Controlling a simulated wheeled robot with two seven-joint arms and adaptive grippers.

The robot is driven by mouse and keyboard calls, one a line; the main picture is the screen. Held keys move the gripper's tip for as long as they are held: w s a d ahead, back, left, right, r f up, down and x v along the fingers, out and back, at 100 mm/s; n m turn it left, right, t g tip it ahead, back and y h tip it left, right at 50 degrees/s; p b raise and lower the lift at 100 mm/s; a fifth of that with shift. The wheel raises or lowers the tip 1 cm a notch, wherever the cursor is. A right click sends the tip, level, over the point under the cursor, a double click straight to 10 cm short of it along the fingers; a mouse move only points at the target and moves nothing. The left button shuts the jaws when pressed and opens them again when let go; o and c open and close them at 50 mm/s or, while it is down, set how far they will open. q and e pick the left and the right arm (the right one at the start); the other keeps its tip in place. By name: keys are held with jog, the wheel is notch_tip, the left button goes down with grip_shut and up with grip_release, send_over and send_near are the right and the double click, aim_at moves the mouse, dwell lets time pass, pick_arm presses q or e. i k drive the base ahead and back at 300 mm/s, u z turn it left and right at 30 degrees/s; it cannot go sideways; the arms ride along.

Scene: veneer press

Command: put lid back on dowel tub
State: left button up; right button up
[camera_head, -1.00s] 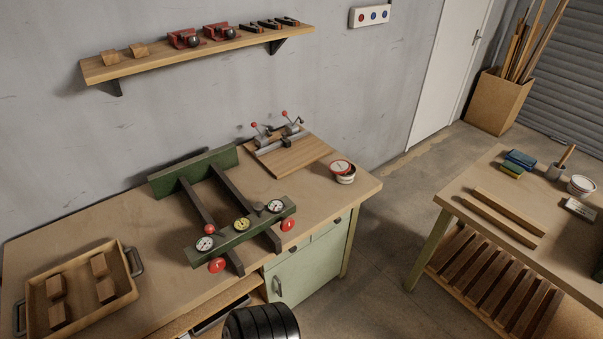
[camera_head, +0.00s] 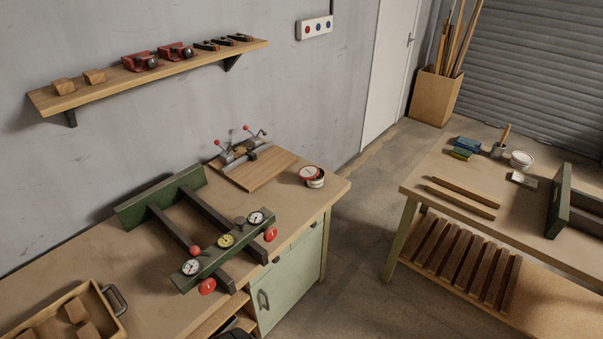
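A small white tub (camera_head: 317,183) stands near the right end of the left workbench. The tub's contents are too small to make out. Neither of my grippers is in view.
A press frame with dials (camera_head: 228,241) fills the middle of the left workbench (camera_head: 325,190). A wooden board with clamps (camera_head: 262,169) lies left of the tub. A floor gap separates the right table (camera_head: 415,187), which holds strips, a brush pot and a white container (camera_head: 521,159).

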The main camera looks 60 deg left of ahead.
aim_at(315, 183)
jog(key=u, duration=1.4)
